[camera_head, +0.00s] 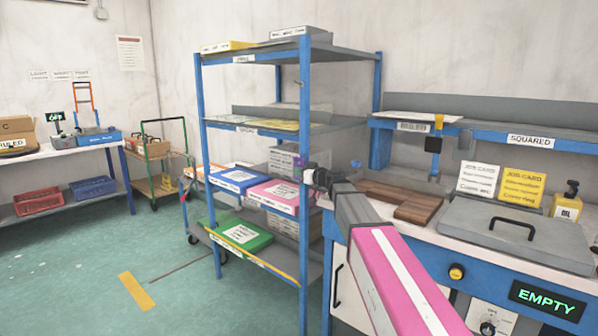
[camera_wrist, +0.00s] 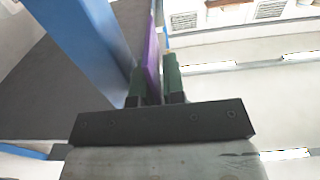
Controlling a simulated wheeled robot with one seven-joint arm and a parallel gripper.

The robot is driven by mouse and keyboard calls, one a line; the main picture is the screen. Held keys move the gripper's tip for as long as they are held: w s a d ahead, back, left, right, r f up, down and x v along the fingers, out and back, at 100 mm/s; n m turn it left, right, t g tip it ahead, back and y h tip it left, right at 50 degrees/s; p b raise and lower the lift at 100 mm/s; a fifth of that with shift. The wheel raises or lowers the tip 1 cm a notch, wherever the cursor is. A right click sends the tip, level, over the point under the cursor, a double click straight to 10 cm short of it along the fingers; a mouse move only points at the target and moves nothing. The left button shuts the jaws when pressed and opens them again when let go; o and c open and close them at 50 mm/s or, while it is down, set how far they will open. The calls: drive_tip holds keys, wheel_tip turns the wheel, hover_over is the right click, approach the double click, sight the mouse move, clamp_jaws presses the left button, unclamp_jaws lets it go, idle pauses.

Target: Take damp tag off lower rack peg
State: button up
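My gripper (camera_head: 318,180) is beside the right front blue post of the shelf rack (camera_head: 304,130) in the head view, small and partly dark there. In the wrist view my gripper (camera_wrist: 153,76) has its two green fingers close together on either side of a thin purple piece (camera_wrist: 151,55). It looks like a tag and is seen nearly edge-on; no writing shows. The fingers appear shut on it. The blue post (camera_wrist: 85,45) stands just left of it. I cannot make out the peg, or whether the tag hangs on it.
The rack holds a blue tray (camera_head: 238,180), a pink tray (camera_head: 278,196) and a green tray (camera_head: 240,237). At right is a bench with a grey lidded box (camera_head: 515,238), job cards (camera_head: 520,187) and a brown board (camera_head: 400,200). Floor at left front is clear.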

clamp_jaws()
drive_tip(key=shift+s+r, duration=0.1)
drive_tip(key=shift+s+a+r, duration=0.1)
drive_tip(key=shift+a+r, duration=0.05)
drive_tip(key=shift+s+a+r, duration=0.2)
drive_tip(key=shift+s+a, duration=0.1)
drive_tip(key=shift+s, duration=0.05)
idle(0.3)
drive_tip(key=shift+s+a, duration=0.1)
drive_tip(key=shift+s, duration=0.05)
drive_tip(key=shift+s+a+r, duration=0.15)
drive_tip(key=shift+s+a, duration=0.3)
drive_tip(key=shift+s, duration=0.15)
